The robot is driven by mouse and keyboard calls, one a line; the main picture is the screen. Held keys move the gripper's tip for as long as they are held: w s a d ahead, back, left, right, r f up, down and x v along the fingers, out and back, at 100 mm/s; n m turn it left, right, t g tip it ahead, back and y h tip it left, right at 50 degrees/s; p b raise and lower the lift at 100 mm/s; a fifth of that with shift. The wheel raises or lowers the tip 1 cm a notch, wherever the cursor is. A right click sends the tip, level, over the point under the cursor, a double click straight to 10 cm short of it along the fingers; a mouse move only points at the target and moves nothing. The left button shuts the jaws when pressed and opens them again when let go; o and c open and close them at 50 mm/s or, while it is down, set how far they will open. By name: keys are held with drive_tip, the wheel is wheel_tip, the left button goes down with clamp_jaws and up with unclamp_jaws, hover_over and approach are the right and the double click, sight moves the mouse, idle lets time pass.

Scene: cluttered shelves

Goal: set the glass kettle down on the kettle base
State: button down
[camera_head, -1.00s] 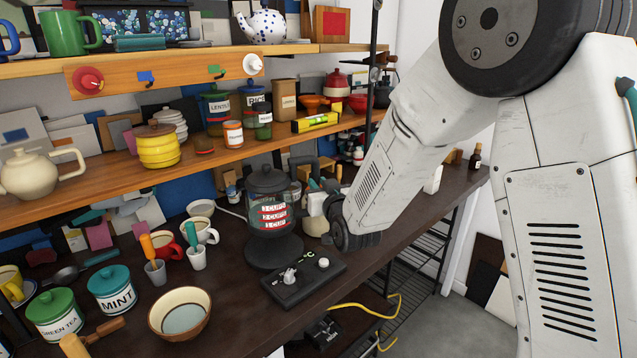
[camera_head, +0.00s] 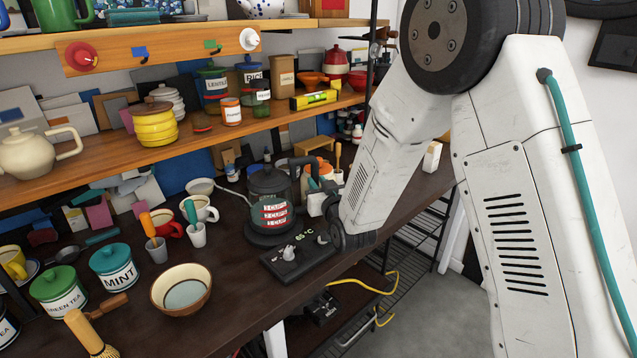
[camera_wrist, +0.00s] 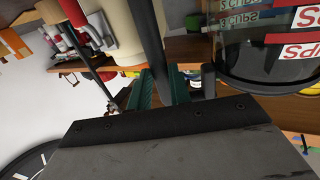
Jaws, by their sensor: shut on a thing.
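The glass kettle (camera_head: 275,213) has a dark lid, a black handle and red-and-white cup labels. In the head view it is upright, directly above the round black kettle base (camera_head: 262,240), whose flat panel (camera_head: 298,262) with knobs extends to the front. Kettle bottom and base overlap closely; I cannot tell whether they touch. My gripper (camera_wrist: 160,88) is shut on the kettle's dark handle (camera_wrist: 150,45) in the wrist view, between green finger pads. The kettle's glass side (camera_wrist: 262,55) shows at the upper right there. In the head view my arm comes in from the right and hides part of the grip.
A white cup with a green-handled tool (camera_head: 196,230), a red mug (camera_head: 165,222) and a bowl (camera_head: 181,290) stand left of the base. Canisters (camera_head: 113,268) sit farther left. The wooden shelf (camera_head: 100,170) runs behind and above. Dark counter is bare between bowl and panel.

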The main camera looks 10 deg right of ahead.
drive_tip(key=shift+f, duration=0.45)
idle(0.5)
drive_tip(key=c, duration=1.2)
unclamp_jaws()
drive_tip(key=shift+f, duration=0.1)
drive_tip(key=shift+s, duration=0.1)
